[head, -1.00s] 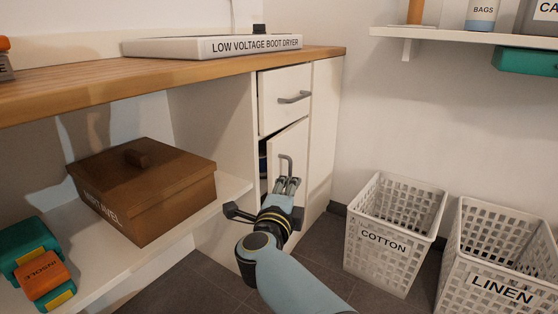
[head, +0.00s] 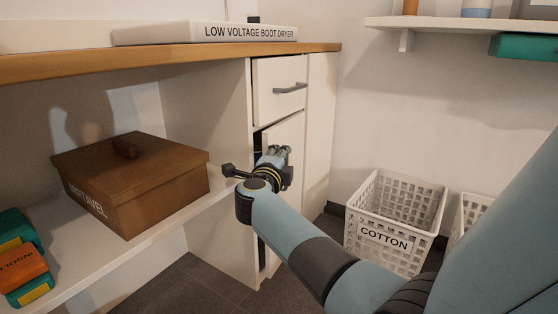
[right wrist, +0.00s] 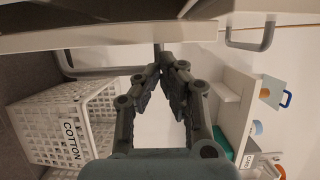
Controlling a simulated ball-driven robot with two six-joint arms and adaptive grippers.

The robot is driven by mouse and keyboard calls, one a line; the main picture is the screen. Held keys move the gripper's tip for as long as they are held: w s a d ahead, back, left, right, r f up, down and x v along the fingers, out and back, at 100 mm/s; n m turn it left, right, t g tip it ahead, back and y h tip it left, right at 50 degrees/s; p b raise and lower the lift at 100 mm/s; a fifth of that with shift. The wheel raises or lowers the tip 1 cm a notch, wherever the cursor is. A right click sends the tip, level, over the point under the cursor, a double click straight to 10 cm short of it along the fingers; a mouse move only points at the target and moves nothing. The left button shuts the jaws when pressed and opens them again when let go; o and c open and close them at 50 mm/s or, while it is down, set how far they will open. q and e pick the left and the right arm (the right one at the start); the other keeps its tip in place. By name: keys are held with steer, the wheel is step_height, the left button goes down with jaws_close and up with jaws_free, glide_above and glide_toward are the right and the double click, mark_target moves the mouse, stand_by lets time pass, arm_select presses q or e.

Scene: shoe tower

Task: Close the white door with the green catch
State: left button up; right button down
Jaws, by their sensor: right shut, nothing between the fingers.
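The white door (head: 297,135) sits below the drawer in the narrow cabinet. It stands slightly ajar, with a dark gap along its left edge. My right gripper (head: 281,150) is in front of its upper part and hides the door handle in the head view. In the right wrist view the gripper (right wrist: 164,58) has its fingertips together and empty, close to the end of the grey door handle (right wrist: 95,71). I cannot tell whether they touch. No green catch can be made out in either view. My left gripper is not in view.
The drawer (head: 276,104) with a grey handle is above the door. A brown box (head: 160,165) sits on the open shelf at left. A white COTTON basket (head: 418,215) stands on the floor at right. A wall shelf (head: 450,22) hangs at upper right.

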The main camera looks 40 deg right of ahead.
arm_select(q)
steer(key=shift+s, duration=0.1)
arm_select(e)
steer(key=shift+w+a, duration=0.15)
steer(key=shift+w, duration=0.05)
steer(key=shift+w, duration=0.1)
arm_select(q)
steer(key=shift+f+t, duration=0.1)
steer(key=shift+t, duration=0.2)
arm_select(e)
steer(key=shift+w+a, duration=0.65)
steer(key=shift+w, duration=0.35)
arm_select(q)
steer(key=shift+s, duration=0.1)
arm_select(e)
steer(key=shift+s, duration=0.1)
